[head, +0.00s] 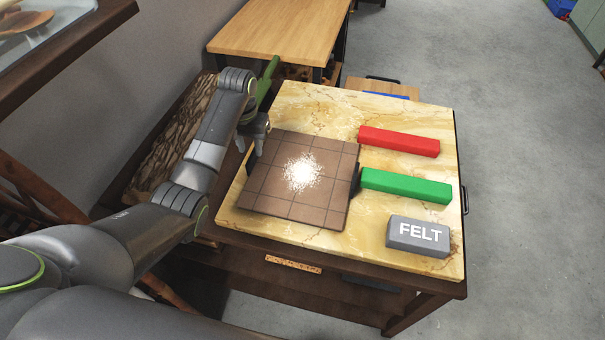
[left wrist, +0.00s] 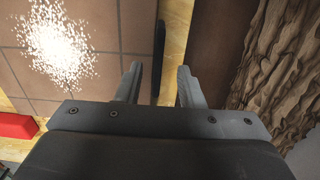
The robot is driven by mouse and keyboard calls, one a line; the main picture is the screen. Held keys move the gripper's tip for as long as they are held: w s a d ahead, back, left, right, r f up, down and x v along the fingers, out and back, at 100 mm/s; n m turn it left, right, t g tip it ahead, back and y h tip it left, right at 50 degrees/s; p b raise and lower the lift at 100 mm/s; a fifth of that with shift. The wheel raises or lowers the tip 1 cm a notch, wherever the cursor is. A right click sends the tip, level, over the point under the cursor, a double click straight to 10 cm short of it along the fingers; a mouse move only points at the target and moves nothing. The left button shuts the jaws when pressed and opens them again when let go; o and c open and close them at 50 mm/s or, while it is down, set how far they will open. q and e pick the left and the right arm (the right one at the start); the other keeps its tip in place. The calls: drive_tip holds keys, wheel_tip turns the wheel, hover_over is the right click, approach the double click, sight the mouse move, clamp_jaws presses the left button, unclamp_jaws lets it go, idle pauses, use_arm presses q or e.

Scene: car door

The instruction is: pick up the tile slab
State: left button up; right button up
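The tile slab (head: 325,205) is a brown square with grid lines and a white speckled patch in its middle. It lies flat on the marble-topped table (head: 425,265). A dark handle shows at its right edge, and another at its left edge, partly hidden by my gripper. My left gripper (head: 254,146) is at the slab's left edge, pointing down. In the left wrist view its fingers (left wrist: 158,86) are apart, with the slab's dark handle (left wrist: 158,50) lined up with the gap between them. I cannot tell whether the fingers are around the handle. My right gripper is not in view.
A red bar (head: 399,141), a green bar (head: 406,186) and a grey block marked FELT (head: 418,236) lie right of the slab. A wooden table (head: 283,30) stands behind. Brown rough-textured material (head: 173,140) lies left, beside my left arm. Open floor is at the right.

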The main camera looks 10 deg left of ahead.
sight(252, 153)
use_arm(q)
wheel_tip(252, 153, down, 3)
drive_tip(key=shift+d+f, duration=0.1)
drive_tip(key=shift+f, duration=0.1)
drive_tip(key=shift+c, duration=0.2)
clamp_jaws()
drive_tip(key=shift+w+r, duration=0.1)
idle(1.1)
